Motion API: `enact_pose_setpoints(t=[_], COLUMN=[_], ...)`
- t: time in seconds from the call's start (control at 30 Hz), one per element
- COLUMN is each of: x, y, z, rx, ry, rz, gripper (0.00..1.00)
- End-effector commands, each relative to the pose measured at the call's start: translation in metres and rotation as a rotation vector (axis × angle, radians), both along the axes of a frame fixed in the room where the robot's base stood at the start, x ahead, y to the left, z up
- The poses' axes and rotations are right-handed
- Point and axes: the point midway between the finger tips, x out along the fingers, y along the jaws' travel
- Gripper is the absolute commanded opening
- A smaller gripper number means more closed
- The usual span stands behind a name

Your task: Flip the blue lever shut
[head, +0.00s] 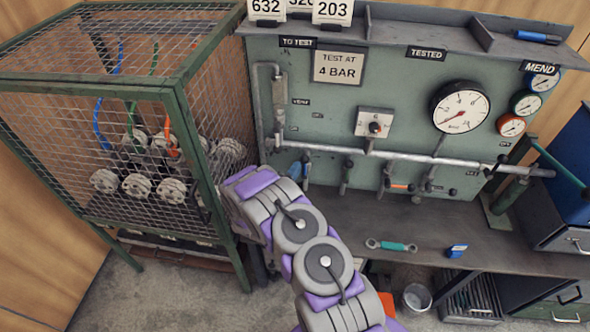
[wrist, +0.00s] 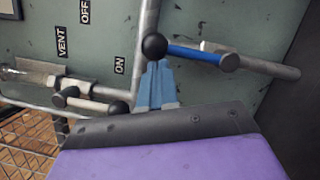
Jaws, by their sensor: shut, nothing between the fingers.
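The blue lever (wrist: 195,54) crosses the upper middle of the wrist view. It runs from a black ball knob (wrist: 154,46) at its left end to a metal pivot (wrist: 228,62) on the pipe at right. My gripper (wrist: 157,70) has its blue-grey fingers together and empty. In the picture its tips sit just below the black knob; I cannot tell whether they touch it. In the head view a small blue lever (head: 294,170) shows beside my arm at the left end of the pipe; my fingertips are hidden there behind my arm.
A second lever with a white handle (wrist: 95,104) and dark knob sits left of my fingers. The green panel (head: 330,115) carries gauges and more levers along a pipe (head: 400,155). A mesh cage (head: 120,130) stands close left of my arm. A bench (head: 430,225) lies below.

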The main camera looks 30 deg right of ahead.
Motion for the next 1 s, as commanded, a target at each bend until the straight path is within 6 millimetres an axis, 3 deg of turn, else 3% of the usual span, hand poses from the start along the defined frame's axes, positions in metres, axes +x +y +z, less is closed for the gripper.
enact_pose_setpoints(t=[0.67, 1.0], x=[-0.006, -0.019], y=[-0.010, -0.029], z=[0.006, 0.009], rx=[0.113, 0.329], ry=[-0.078, -0.222], rz=[-0.002, -0.005], gripper=[0.00, 0.00])
